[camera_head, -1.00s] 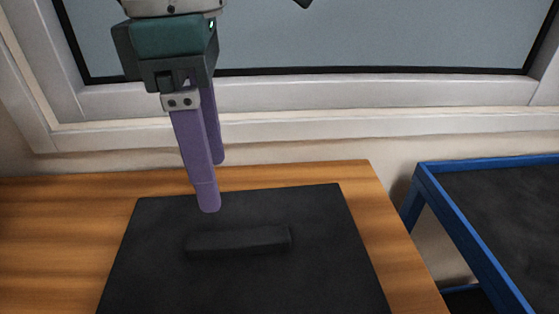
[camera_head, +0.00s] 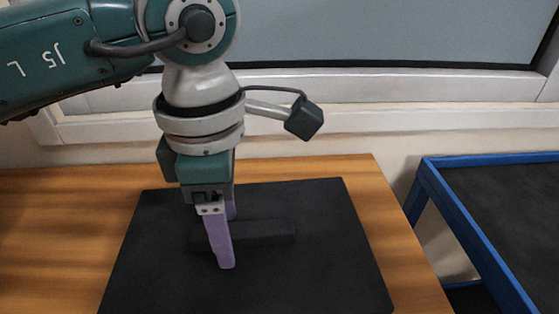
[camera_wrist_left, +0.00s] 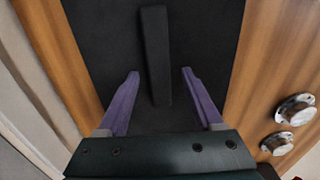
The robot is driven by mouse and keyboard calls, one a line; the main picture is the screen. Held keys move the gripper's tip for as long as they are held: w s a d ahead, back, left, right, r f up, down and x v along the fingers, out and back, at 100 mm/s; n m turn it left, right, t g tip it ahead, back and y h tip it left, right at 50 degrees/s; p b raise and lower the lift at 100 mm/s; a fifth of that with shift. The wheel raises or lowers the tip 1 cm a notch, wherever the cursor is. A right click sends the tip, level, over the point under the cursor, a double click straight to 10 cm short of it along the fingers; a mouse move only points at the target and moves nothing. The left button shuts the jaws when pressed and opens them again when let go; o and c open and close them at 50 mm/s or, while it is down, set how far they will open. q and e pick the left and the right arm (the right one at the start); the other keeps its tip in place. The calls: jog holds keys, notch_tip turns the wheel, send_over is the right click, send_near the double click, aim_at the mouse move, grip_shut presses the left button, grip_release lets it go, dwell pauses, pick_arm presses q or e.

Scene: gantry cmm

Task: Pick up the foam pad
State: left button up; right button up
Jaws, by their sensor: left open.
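The foam pad (camera_head: 268,232) is a dark, long, flat block lying on a black mat (camera_head: 330,275) on the wooden table. In the head view the front finger of my left gripper (camera_head: 228,240) covers part of the pad's left half. In the left wrist view the pad (camera_wrist_left: 156,55) runs lengthwise up the picture, and its near end reaches between the open purple fingers of the left gripper (camera_wrist_left: 159,75). There are gaps on both sides, so the fingers do not touch it. The left gripper is open and empty. My right gripper is in neither view.
A blue-framed cart with a dark top (camera_head: 510,210) stands right of the table (camera_head: 50,220), across a gap. A window frame (camera_head: 400,90) and wall lie behind. In the wrist view, metal round objects (camera_wrist_left: 294,108) are at the right. The mat around the pad is clear.

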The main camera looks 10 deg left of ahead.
pick_arm(q)
grip_shut()
dwell(0.3)
jog(key=shift+r, duration=0.1)
